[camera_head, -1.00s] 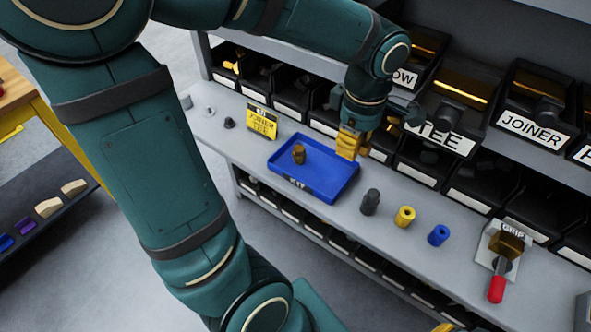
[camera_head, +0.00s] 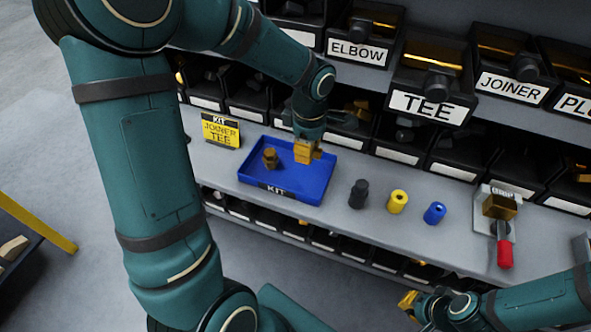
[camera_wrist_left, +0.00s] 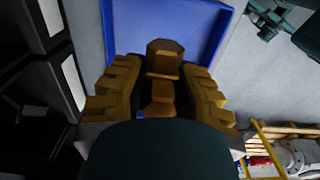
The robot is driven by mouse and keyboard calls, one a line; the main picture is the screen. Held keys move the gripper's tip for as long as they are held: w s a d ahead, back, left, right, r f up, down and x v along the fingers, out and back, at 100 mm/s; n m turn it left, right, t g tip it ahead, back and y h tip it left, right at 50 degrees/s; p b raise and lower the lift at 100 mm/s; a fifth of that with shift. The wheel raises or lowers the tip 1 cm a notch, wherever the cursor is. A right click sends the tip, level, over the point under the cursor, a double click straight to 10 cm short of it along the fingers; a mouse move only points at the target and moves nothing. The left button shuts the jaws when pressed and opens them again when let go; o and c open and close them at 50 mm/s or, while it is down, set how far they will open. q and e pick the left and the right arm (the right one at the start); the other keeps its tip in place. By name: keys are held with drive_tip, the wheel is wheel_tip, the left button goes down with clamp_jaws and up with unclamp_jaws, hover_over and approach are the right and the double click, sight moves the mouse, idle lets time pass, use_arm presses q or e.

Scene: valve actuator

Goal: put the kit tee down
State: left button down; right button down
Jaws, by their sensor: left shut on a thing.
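My left gripper (camera_head: 307,153) is over the right back part of the blue kit tray (camera_head: 318,188). In the left wrist view, its yellow fingers (camera_wrist_left: 160,100) are shut around a brass piece (camera_wrist_left: 165,52) with a faceted end, which I take to be the tee. Its lower part is hidden, so I cannot tell whether it touches the tray floor. A brass fitting (camera_head: 270,158) stands in the left part of the tray. My right gripper (camera_head: 408,300) is low at the front, partly visible; its jaw state is unclear.
A yellow "KIT JOINER TEE" sign (camera_head: 221,131) stands left of the tray. A dark fitting (camera_head: 359,193), a yellow cylinder (camera_head: 397,201) and a blue cylinder (camera_head: 434,213) stand to its right. Beyond is a red-handled fixture (camera_head: 503,230). Labelled bins, including TEE (camera_head: 420,106), line the back.

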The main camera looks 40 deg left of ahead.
sight(306, 177)
use_arm(q)
wheel_tip(306, 177, down, 3)
drive_tip(key=shift+s+f+b, duration=0.1)
drive_tip(key=shift+s+b, duration=0.05)
drive_tip(key=shift+b, duration=0.15)
drive_tip(key=shift+f+b, duration=0.55)
drive_tip(key=shift+f, duration=1.85)
drive_tip(key=c, duration=0.9)
unclamp_jaws()
drive_tip(key=shift+f, duration=0.1)
drive_tip(key=shift+o, duration=0.2)
